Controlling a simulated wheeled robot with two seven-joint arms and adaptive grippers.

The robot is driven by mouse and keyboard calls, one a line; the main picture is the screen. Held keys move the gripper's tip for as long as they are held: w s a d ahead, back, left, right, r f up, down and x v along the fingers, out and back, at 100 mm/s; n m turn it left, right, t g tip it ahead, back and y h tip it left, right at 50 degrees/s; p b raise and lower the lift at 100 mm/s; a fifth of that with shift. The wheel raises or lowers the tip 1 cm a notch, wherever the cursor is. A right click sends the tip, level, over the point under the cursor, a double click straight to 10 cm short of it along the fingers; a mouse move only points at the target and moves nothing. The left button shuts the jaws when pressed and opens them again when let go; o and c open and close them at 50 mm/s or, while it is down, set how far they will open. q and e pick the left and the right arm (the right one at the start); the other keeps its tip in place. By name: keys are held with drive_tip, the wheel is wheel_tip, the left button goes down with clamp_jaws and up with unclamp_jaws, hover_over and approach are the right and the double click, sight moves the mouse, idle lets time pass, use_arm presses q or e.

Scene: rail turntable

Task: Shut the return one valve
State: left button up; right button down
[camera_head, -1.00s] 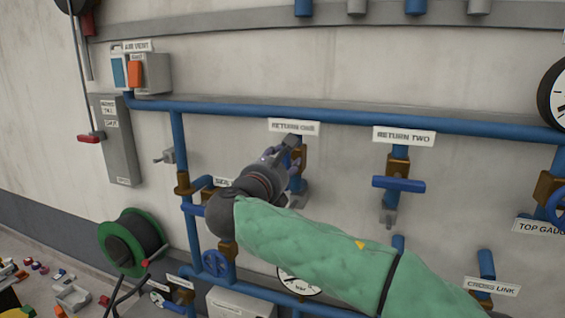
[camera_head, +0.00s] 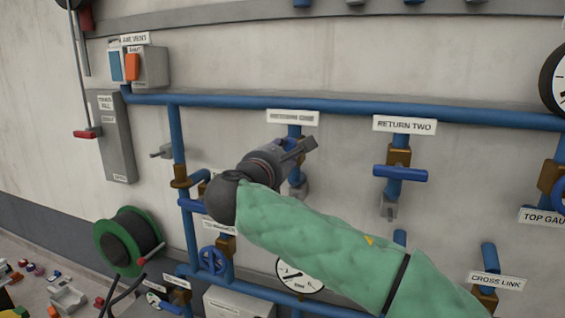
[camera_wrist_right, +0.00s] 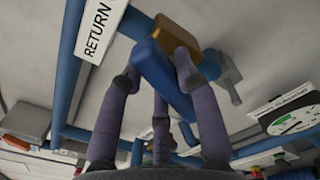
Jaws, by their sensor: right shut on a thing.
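The return one valve sits under the "RETURN ONE" label (camera_head: 293,117). My right gripper (camera_head: 300,150) is at this valve, reaching in from the lower left. In the right wrist view, the blue handle (camera_wrist_right: 163,80) lies between my gripper's fingers (camera_wrist_right: 156,76), which are shut on it, with the brass body (camera_wrist_right: 178,38) beyond. The handle's exact angle to its pipe is hard to tell. My left gripper is not in view.
The return two valve's blue handle (camera_head: 400,173) stands crosswise to its pipe, to the right. A blue horizontal pipe (camera_head: 350,113) runs above. A gauge (camera_head: 300,274) and a blue wheel valve (camera_head: 213,261) are below. A green hose reel (camera_head: 128,242) hangs at lower left.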

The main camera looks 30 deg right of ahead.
drive_tip(key=m+b, duration=0.1)
drive_tip(key=m, duration=0.1)
drive_tip(key=m+b, duration=0.4)
drive_tip(key=shift+s+d+f+m, duration=0.3)
drive_tip(key=shift+s, duration=0.05)
drive_tip(key=m+b, duration=0.2)
drive_tip(key=m, duration=0.1)
drive_tip(key=shift+s+d+f+b, duration=0.1)
drive_tip(key=shift+f+b, duration=0.1)
drive_tip(key=shift+b, duration=0.2)
drive_tip(key=shift+f+m+b, duration=0.1)
drive_tip(key=shift+m+b, duration=1)
drive_tip(key=shift+m, duration=0.6)
drive_tip(key=shift+s+m, duration=0.1)
drive_tip(key=shift+m, duration=0.2)
drive_tip(key=c, duration=0.9)
unclamp_jaws()
drive_tip(key=shift+d, duration=0.1)
